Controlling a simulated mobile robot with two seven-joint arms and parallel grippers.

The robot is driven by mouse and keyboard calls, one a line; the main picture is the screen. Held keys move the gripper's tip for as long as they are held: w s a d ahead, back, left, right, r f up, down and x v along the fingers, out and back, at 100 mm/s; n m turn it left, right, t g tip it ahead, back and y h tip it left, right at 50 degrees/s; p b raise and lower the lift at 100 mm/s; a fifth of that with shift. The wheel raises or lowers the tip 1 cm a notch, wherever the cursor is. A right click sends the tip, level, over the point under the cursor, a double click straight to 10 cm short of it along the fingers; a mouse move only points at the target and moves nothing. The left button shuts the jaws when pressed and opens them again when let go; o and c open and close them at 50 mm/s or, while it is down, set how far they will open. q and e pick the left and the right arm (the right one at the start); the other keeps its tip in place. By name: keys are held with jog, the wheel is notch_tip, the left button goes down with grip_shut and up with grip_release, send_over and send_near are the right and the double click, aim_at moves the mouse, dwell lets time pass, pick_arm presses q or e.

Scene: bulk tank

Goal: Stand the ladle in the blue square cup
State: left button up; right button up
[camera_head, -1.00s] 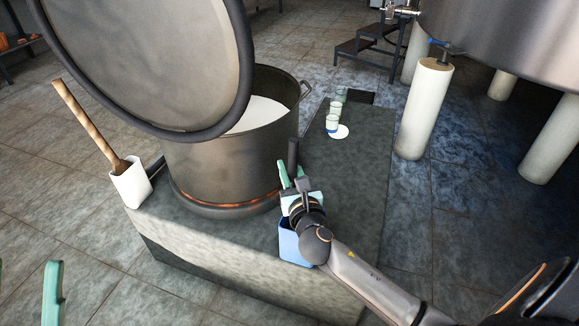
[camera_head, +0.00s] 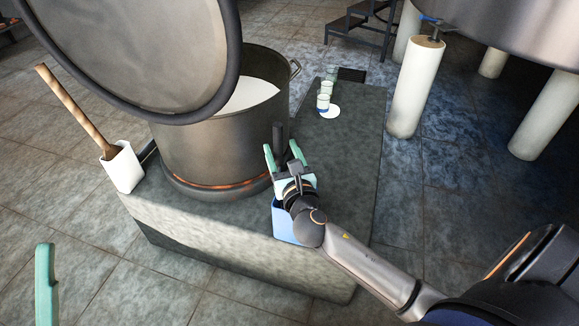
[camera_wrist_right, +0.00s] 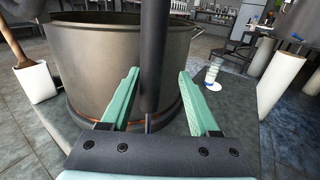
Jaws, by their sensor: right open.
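The blue square cup (camera_head: 284,222) stands at the front edge of the stone slab, partly hidden by my right gripper. A dark upright handle, which looks like the ladle (camera_head: 279,137), rises beyond the cup between my right fingers. Its lower end is hidden, so I cannot tell whether it is inside the cup. My right gripper (camera_head: 281,149) is open, with its green fingers on either side of the handle. In the right wrist view, the handle (camera_wrist_right: 154,50) stands between the spread fingers, with a gap on each side. One green finger of my left gripper (camera_head: 45,284) shows at lower left.
A large steel pot (camera_head: 215,150) with white liquid stands on the slab (camera_head: 345,165), its big lid (camera_head: 150,50) raised. A white cup (camera_head: 122,167) holds a wooden-handled tool at left. Small jars (camera_head: 323,103) stand at the slab's back. A white leg (camera_head: 415,90) is at right.

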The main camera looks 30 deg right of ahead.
jog(key=p+v, duration=0.2)
jog(key=v, duration=0.9)
jog(key=shift+s, duration=0.25)
jog(key=shift+a, duration=0.1)
